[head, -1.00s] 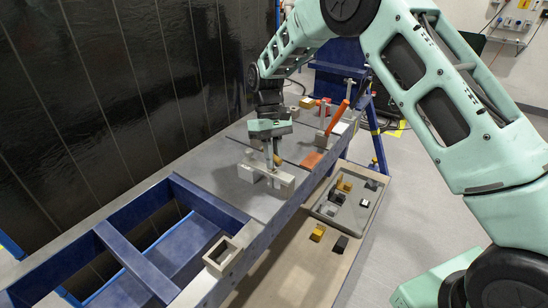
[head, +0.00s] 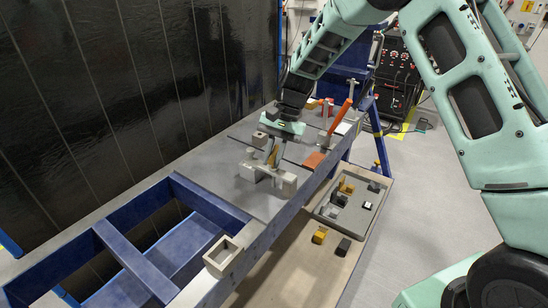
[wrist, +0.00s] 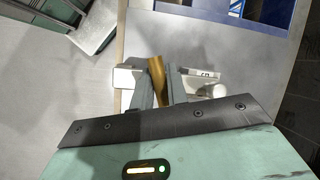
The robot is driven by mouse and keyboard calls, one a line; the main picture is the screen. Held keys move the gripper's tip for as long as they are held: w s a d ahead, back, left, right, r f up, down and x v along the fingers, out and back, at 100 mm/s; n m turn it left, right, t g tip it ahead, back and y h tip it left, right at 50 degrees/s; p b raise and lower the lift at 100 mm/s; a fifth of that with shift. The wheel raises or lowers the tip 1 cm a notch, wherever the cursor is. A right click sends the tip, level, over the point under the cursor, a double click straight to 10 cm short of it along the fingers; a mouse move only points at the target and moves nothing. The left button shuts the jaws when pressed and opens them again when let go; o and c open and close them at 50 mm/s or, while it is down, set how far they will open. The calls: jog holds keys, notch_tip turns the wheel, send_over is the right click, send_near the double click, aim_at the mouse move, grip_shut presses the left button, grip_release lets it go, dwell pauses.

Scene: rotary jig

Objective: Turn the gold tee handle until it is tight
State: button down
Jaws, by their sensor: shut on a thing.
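The gold tee handle (wrist: 157,78) shows in the wrist view between the two grey fingers of my gripper (wrist: 155,88). In the head view the gold handle (head: 273,155) is a small gold patch at the fingertips. My gripper (head: 272,152) is shut on it, just above the pale grey jig block (head: 289,184) on the table plate. The fingers hide part of the handle, and its lower end and thread are not clear. I cannot tell how tight it is.
An orange lever (head: 340,115) stands upright farther along the bench. A grey tray (head: 372,217) with several small blocks sits lower right. A square hollow block (head: 222,256) is on the near bench edge. Blue frame openings lie at front left.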

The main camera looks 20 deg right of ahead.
jog(key=shift+a+m+t, duration=0.1)
jog(key=shift+m+t, duration=0.4)
jog(key=shift+m, duration=0.8)
jog(key=shift+w, duration=0.1)
jog(key=c, duration=1.4)
grip_release()
jog(key=b+v, duration=0.4)
jog(key=v, duration=1.3)
jog(key=shift+d, duration=0.4)
